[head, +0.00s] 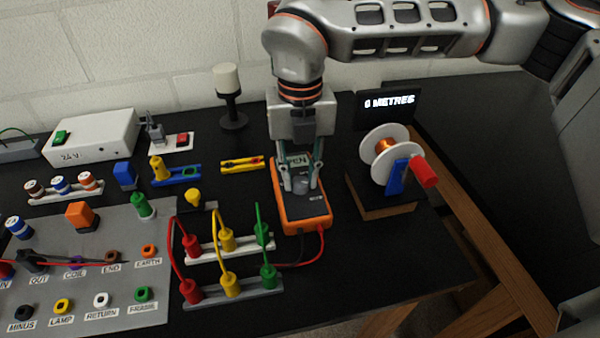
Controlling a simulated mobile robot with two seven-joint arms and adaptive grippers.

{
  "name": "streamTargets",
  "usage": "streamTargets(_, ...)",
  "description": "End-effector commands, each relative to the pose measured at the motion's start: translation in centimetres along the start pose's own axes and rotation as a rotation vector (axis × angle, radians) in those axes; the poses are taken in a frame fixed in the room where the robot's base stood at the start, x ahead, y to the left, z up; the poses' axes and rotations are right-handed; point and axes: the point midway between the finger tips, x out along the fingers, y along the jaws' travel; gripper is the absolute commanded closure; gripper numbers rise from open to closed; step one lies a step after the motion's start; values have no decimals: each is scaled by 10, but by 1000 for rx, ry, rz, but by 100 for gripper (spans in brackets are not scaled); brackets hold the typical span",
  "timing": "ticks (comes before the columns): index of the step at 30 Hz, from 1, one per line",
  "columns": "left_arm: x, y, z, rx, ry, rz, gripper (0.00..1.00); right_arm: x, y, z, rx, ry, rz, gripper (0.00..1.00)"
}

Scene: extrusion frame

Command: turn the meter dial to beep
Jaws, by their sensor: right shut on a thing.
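The meter (289,215) is an orange-cased handheld unit with a dark face, lying on the black bench near its right part. Its small screen (297,160) shows pale with dark characters, partly covered by my gripper. My right gripper (301,190) reaches down from above with its fingers on either side of the dial (300,184), shut on it. The dial is mostly hidden between the fingers, so its setting cannot be read. Red and black leads come out of the meter's lower end. My left gripper is not in view.
Right of the meter stands a wire reel (380,152) with a red handle and a display reading "0 METRES". Lead stands (232,288) with red, yellow and green plugs are close at the lower left. A grey socket panel (100,225) lies farther left.

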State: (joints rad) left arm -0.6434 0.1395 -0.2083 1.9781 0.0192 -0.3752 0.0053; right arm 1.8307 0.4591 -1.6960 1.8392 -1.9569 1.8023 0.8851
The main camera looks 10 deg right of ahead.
Motion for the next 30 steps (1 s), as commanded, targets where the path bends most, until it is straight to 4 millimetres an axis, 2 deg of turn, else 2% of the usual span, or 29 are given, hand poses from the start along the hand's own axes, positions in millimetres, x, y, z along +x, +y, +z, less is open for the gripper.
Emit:
streamTargets(12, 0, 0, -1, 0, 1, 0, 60, 0, 0, 0, 8, 1, 0, 99)
streamTargets(13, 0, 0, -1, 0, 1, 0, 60, 0, 0, 0, 8, 1, 0, 75)
streamTargets(15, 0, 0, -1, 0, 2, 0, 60, 0, 0, 0, 8, 1, 0, 60)
streamTargets(25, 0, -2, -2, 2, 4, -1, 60, -1, 0, 0, 7, 0, 0, 60)
streamTargets(30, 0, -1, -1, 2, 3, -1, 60, -14, 0, 1, 8, -3, 1, 60)
